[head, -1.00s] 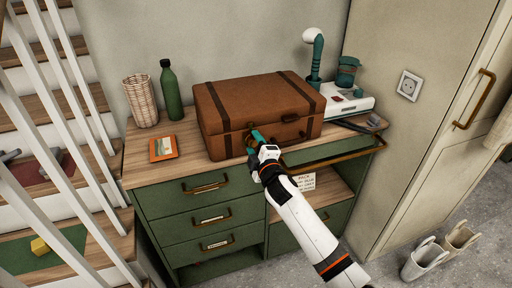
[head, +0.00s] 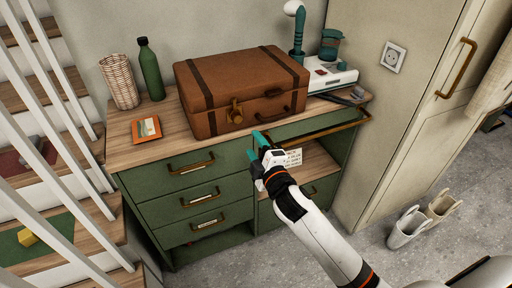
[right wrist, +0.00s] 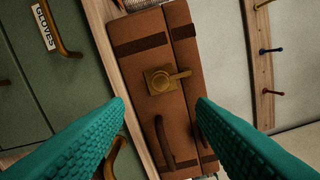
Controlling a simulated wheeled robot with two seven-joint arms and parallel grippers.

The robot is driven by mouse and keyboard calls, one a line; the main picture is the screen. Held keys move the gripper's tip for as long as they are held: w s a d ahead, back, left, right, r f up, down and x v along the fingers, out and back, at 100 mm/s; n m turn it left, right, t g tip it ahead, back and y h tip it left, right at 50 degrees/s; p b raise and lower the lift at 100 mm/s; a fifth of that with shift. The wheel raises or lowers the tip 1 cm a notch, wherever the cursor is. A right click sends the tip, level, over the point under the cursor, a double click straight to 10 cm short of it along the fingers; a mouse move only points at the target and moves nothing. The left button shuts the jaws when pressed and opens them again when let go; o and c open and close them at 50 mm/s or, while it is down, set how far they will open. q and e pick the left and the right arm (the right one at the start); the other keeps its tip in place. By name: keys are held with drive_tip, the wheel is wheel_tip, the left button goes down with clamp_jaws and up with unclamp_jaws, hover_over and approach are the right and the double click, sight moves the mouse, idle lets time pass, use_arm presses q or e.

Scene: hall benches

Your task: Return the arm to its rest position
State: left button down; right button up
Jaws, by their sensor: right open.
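My right arm (head: 318,236) reaches in from the lower right of the head view. Its right gripper (head: 256,146) has teal fingers and is in front of the cabinet's top edge, below and apart from the suitcase. In the right wrist view the two teal fingers (right wrist: 160,102) stand wide apart with nothing between them. The brown suitcase (head: 245,85) lies closed on the cabinet top, with a brass latch (head: 235,111) on its front. The latch also shows in the right wrist view (right wrist: 164,79). My left gripper is not in view.
The green cabinet (head: 160,208) has brass-handled drawers; its upper right drawer (head: 315,124) stands a little out. A green bottle (head: 150,70), a wicker basket (head: 120,82) and an orange card (head: 146,128) are left of the suitcase. Stairs (head: 60,150) are at left, boots (head: 408,226) on the floor at right.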

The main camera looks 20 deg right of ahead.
idle(0.3)
drive_tip(key=s+d+f+m+g, duration=0.1)
drive_tip(key=s+f+m+g, duration=0.2)
drive_tip(key=f, duration=0.9)
drive_tip(key=s+d+f+m+g, duration=0.1)
drive_tip(key=s+f+g, duration=0.3)
drive_tip(key=f, duration=0.8)
drive_tip(key=s+d+f+m+g, duration=0.15)
drive_tip(key=s+f, duration=0.35)
drive_tip(key=f, duration=0.7)
drive_tip(key=s+f+m+g, duration=0.2)
drive_tip(key=s+f, duration=0.4)
drive_tip(key=s, duration=0.6)
drive_tip(key=s+f+m+g, duration=0.3)
drive_tip(key=s+f, duration=0.4)
drive_tip(key=s, duration=0.5)
drive_tip(key=s+f+m+g+p, duration=0.1)
drive_tip(key=s+f+m+g, duration=0.1)
drive_tip(key=s+f, duration=0.5)
drive_tip(key=s+g, duration=0.1)
drive_tip(key=s, duration=0.4)
drive_tip(key=shift+s+a+h, duration=0.25)
drive_tip(key=shift+s+h, duration=0.05)
drive_tip(key=shift+g, duration=0.25)
